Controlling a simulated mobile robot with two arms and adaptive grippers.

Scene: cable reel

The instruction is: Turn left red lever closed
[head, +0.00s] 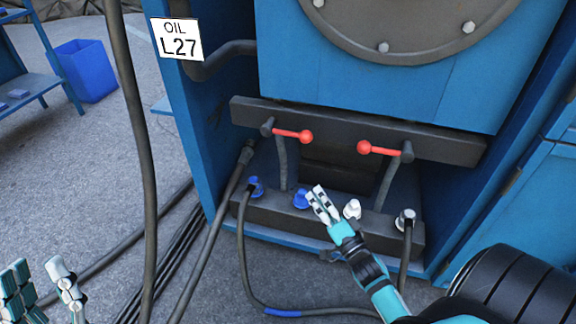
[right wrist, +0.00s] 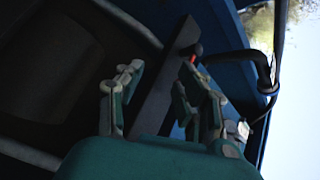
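The left red lever (head: 291,134) is on the dark bar of the blue cabinet. It lies nearly level, its ball to the right of its pivot. The right red lever (head: 381,150) lies nearly level too, its ball to the left. My right gripper (head: 320,205) is below the left lever, apart from it, in front of the lower block. In the right wrist view its fingers (right wrist: 160,98) are spread with nothing between them. A small red part (right wrist: 193,59) shows beyond them; I cannot tell which lever it is. My left gripper (head: 45,285) is open and empty at bottom left.
The dark bar (head: 440,147) crosses the cabinet. Below, a dark block (head: 272,213) carries a blue connector (head: 256,187), another blue one (head: 301,199) and pale ones (head: 352,209). Hoses (head: 140,150) hang at left and cross the floor. A blue bin (head: 85,72) stands back left.

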